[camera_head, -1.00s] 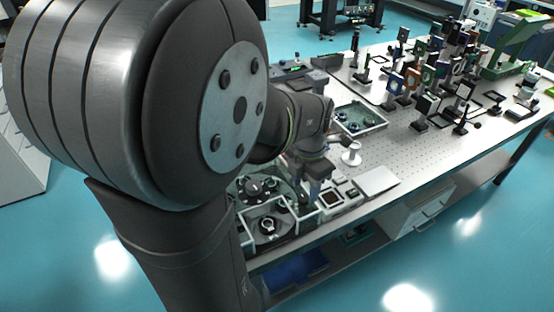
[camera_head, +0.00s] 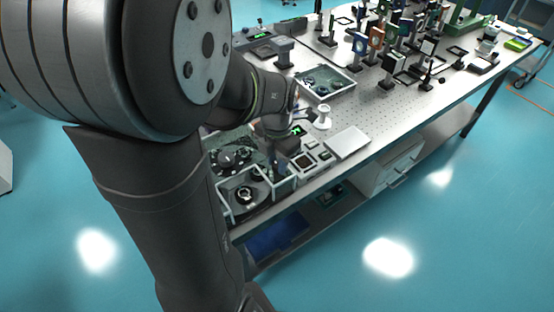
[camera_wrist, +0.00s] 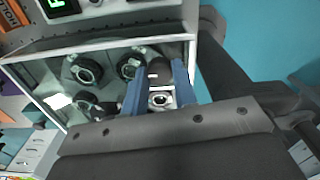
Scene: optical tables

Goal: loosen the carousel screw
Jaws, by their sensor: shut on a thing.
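My gripper (camera_wrist: 158,92) shows two blue fingers in the wrist view, shut on a small part (camera_wrist: 160,99) with a pale block, a ring-shaped opening and a dark rounded top. I cannot tell whether this part is the carousel screw. Around the fingers is a clear-walled case (camera_wrist: 40,58) with several dark round mounts, one of them a ring mount (camera_wrist: 84,71). In the head view a dark round carousel-like unit (camera_head: 232,157) sits on the table's near left part, with a second round unit (camera_head: 246,193) in front of it. My arm hides part of this area.
A white spool-shaped stand (camera_head: 323,117), a pale flat plate (camera_head: 347,142) and a tray of round parts (camera_head: 325,82) lie to the right. Many optic mounts (camera_head: 400,35) crowd the far table. The perforated middle of the table (camera_head: 385,105) is fairly clear.

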